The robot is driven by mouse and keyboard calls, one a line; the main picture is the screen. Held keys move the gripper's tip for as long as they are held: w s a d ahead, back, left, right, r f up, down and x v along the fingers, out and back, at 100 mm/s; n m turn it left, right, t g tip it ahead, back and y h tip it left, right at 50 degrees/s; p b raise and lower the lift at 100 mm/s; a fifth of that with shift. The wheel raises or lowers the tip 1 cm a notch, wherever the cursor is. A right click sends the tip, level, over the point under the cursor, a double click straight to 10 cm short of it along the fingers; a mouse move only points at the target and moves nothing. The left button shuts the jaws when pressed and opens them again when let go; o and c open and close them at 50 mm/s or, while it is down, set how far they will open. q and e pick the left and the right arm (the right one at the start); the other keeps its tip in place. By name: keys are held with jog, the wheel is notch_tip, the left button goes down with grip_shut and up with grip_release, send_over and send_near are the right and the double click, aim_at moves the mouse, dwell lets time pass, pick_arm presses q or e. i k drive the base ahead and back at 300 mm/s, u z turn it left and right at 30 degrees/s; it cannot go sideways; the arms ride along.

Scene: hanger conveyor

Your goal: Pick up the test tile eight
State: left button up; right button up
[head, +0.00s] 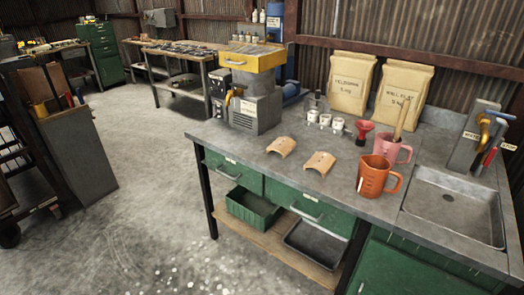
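Two curved tan tiles lie on the grey bench top, arched side up. One tile (282,146) is on the left, and the other tile (320,162) is to its right and nearer the front edge. Any number on them is too small to read, so I cannot tell which is test tile eight. Neither of my grippers is in view.
An orange jug (373,177), a pink jug (392,147) and a red funnel (364,130) stand right of the tiles. A yellow-topped machine (254,59) stands behind left. The sink (455,208) is at right. Open floor (130,190) lies left.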

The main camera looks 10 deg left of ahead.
aim_at(323, 162)
jog(key=u, duration=0.4)
jog(key=i, duration=0.8)
jog(key=z, duration=0.55)
jog(key=i, duration=0.6)
jog(key=z, duration=0.55)
